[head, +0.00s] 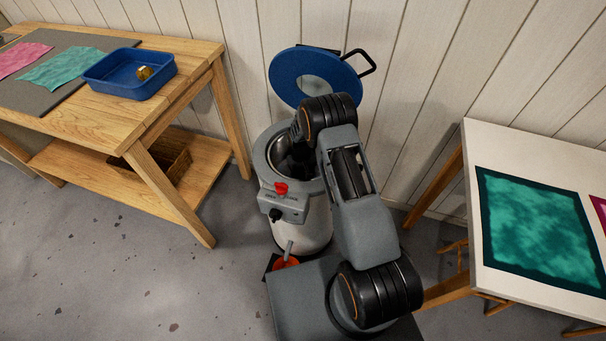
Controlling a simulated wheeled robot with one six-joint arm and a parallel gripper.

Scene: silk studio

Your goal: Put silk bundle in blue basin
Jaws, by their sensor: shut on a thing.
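The blue basin (112,83) is a shallow rectangular tray on the left wooden table. A small gold-brown object lies inside it at the right. My gripper (293,166) reaches down into the open mouth of a grey and white steamer pot (306,222). It is dark and mostly hidden by my arm and the pot's rim. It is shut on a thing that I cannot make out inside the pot. No silk bundle can be clearly seen.
The pot's round blue lid (287,79) stands open behind it. A red knob (281,188) is on its front. The left table (180,87) holds a grey mat with pink and green silks. A white table (471,200) with a teal silk stands right.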

